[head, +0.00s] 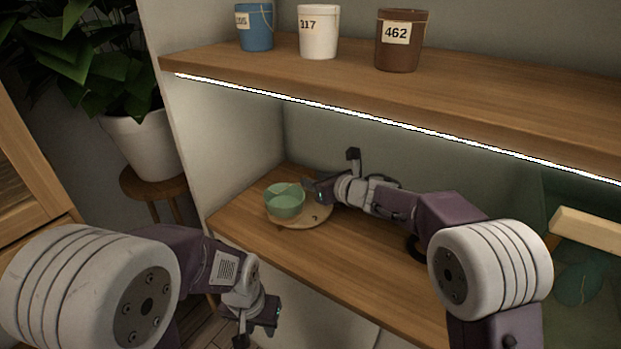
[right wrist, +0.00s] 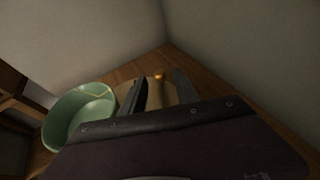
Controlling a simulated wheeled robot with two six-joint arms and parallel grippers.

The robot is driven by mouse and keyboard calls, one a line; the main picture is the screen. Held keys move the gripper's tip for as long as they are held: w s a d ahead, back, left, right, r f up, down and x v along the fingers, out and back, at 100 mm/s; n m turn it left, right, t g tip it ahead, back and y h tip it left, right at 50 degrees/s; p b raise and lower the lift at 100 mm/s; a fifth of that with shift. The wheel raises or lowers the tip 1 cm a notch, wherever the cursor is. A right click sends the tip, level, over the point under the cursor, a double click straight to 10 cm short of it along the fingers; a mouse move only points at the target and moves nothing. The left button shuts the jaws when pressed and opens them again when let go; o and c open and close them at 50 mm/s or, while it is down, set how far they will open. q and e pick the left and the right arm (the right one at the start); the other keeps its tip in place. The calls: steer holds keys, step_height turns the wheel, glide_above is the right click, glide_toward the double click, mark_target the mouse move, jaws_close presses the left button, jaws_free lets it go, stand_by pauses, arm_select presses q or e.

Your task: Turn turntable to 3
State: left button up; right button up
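The turntable (head: 303,222) is a pale round wooden disc on the lower shelf, with small dark marks near its front rim. A green bowl (head: 285,203) with a gold seam stands on it, and the bowl also shows at the left of the right wrist view (right wrist: 78,112). My right gripper (head: 312,188) is at the right of the bowl, over the far side of the disc. In the right wrist view its fingers (right wrist: 158,92) are apart, with tan wood visible between them; contact cannot be told. My left gripper (head: 258,322) hangs low in front of the shelf, its fingers unclear.
An upper shelf (head: 480,95) with a light strip runs above my right arm. It holds a blue pot (head: 255,30), a white pot (head: 318,35) and a brown pot (head: 401,48). A plant pot (head: 143,148) stands on a stool at left. The shelf front is clear.

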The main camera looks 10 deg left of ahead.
steer(key=shift+x, duration=1.35)
jaws_close()
stand_by(0.3)
